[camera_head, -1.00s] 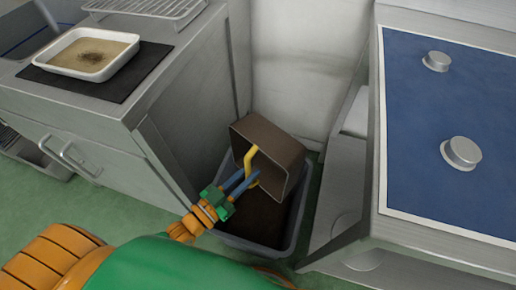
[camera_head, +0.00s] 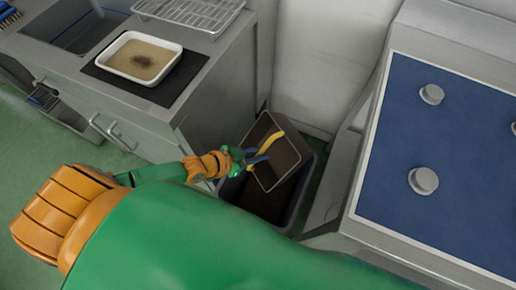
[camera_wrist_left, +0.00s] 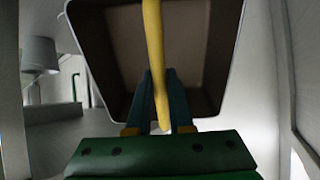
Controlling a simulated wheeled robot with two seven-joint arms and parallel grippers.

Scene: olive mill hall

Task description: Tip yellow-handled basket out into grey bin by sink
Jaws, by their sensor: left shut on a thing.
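The brown basket (camera_head: 286,166) with its yellow handle (camera_head: 272,142) is tilted on its side over the grey bin (camera_head: 302,208). My left gripper (camera_head: 262,158) is shut on the yellow handle. In the left wrist view the fingers (camera_wrist_left: 160,88) grip the handle (camera_wrist_left: 154,50), and the basket (camera_wrist_left: 112,52) opens toward the camera with no loose contents visible inside. Dark brown matter (camera_head: 258,198) shows in the bin. The basket hides part of the bin; whether they touch I cannot tell. My right gripper is not in view.
A steel cabinet (camera_head: 215,95) stands left of the bin, with the sink (camera_head: 88,32) at its far left. A white tray (camera_head: 143,57) and a wire rack (camera_head: 195,12) sit on top. A blue-topped counter (camera_head: 450,150) stands close on the right. A wall closes the back.

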